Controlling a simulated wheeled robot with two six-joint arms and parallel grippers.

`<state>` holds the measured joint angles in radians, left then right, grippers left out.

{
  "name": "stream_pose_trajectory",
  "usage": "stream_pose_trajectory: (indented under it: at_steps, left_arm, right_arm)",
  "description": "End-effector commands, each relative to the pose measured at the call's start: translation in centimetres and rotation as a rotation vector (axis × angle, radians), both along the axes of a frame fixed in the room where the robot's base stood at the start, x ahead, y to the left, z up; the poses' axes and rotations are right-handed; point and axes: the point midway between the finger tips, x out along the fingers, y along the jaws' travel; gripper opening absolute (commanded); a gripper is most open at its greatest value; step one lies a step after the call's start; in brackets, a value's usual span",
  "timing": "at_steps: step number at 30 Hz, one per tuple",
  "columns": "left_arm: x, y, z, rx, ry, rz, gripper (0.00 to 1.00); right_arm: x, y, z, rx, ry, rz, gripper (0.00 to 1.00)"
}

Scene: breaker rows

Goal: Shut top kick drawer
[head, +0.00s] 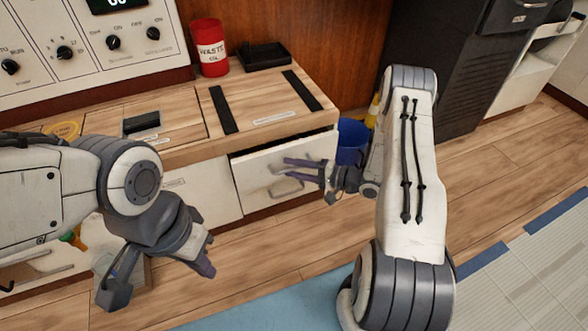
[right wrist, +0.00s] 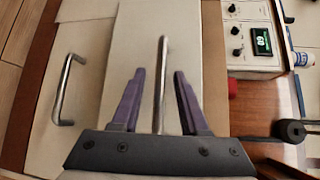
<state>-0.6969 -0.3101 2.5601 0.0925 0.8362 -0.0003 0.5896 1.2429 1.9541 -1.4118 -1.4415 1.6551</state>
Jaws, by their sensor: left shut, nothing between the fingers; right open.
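A white drawer front (head: 255,171) stands out under the wooden countertop, with a dark gap along its top edge. Its metal bar handle (head: 290,188) is partly hidden by my right gripper (head: 289,167). The right gripper is open, with its fingers pointing at the drawer front. In the right wrist view a vertical bar handle (right wrist: 162,80) lies between the two open fingers; I cannot tell whether they touch it. My left gripper (head: 206,268) is shut and empty, low in front of the bench at the left.
A second handle (right wrist: 66,90) is on the neighbouring panel. A red waste can (head: 209,48) and a black tray (head: 263,55) stand on the countertop (head: 180,108). A blue bucket (head: 351,142) stands right of the bench.

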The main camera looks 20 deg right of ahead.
Motion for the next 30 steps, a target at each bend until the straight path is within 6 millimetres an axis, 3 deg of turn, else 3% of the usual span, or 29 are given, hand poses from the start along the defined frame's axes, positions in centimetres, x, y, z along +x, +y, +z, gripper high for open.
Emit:
stream_pose_trajectory:
  at_steps: [3,6,7,30]
  left_arm:
    - [0.01,0.00,0.03,0.000,0.000,0.000,0.00]
    - [0.01,0.00,0.03,0.000,0.000,0.000,0.00]
    - [0.01,0.00,0.03,0.000,0.000,0.000,0.00]
    - [0.00,0.00,0.02,0.000,0.000,0.000,0.00]
  right_arm:
    - [-0.01,-0.03,0.01,0.000,0.000,0.000,0.40]
    - [-0.02,-0.04,0.00,0.000,0.000,0.000,0.02]
    - [-0.02,-0.04,0.00,0.000,0.000,0.000,0.00]
    - [-0.04,-0.04,-0.02,-0.001,0.001,0.000,0.00]
